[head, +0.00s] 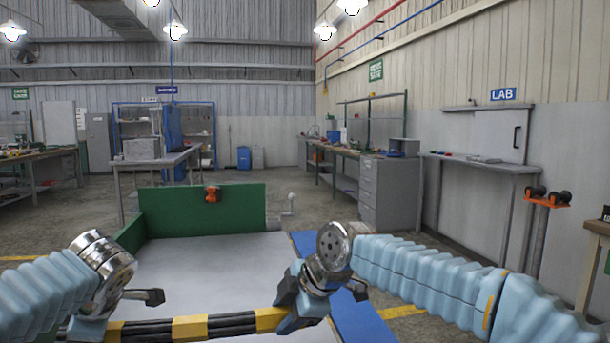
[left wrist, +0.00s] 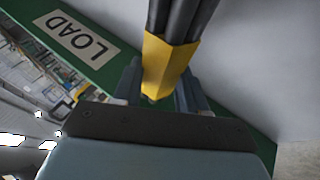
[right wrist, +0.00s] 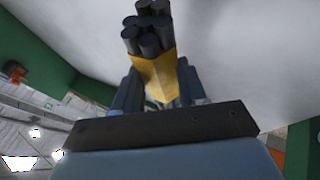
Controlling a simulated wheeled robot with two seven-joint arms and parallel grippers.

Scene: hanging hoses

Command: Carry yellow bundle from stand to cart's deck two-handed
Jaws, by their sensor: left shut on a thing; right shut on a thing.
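The yellow bundle (head: 190,328), several black hoses bound with yellow bands, lies level across the bottom of the head view. My left gripper (head: 90,328) is shut on its left part; the left wrist view shows a yellow band (left wrist: 167,68) between the fingers. My right gripper (head: 298,308) is shut on a yellow band (right wrist: 154,76) near the right end, where the hose ends show in the right wrist view. The cart's grey deck (head: 215,270) lies under and beyond the bundle. I cannot tell whether the bundle touches it.
A green wall (head: 205,211) with an orange fitting closes the deck's far side. A green wall with a LOAD sign (left wrist: 83,38) shows in the left wrist view. A post with an orange top and black rollers (head: 548,197) stands right. Blue floor (head: 345,290) lies beside the cart.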

